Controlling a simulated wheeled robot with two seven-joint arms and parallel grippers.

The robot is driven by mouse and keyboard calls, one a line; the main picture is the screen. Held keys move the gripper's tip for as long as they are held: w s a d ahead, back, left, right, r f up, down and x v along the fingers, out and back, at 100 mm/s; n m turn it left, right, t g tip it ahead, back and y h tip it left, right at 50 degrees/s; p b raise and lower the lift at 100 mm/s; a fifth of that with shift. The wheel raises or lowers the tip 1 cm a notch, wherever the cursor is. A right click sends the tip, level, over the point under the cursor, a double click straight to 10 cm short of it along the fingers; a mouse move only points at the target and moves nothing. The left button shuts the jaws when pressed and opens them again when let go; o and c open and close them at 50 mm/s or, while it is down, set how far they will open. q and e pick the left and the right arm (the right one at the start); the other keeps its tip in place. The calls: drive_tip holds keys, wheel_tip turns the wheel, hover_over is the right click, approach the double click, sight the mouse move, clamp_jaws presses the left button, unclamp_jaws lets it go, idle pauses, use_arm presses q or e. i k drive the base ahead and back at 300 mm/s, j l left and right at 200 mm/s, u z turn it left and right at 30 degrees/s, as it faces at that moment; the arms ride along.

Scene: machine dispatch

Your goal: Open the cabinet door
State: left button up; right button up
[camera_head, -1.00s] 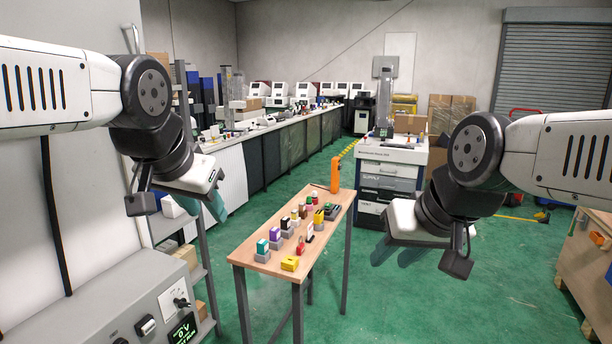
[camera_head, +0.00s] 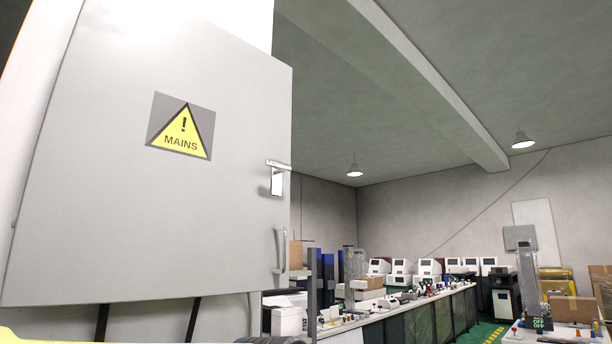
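The cabinet door (camera_head: 110,230) is a large grey panel filling the left of the head view. It bears a yellow triangular MAINS warning sign (camera_head: 181,130). A metal latch (camera_head: 277,180) sits near its right edge, with a curved pull handle (camera_head: 281,250) below it. The door looks shut, with no gap visible along its right edge. Neither of my grippers is in view, so their state and their distance from the handle are hidden.
A long bench (camera_head: 405,325) with machines and small items runs back along the wall at the right. Cardboard boxes (camera_head: 573,309) stand at the far right. Dark cables (camera_head: 193,320) hang below the door.

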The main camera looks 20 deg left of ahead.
sight(148, 178)
drive_tip(key=u, duration=1.75)
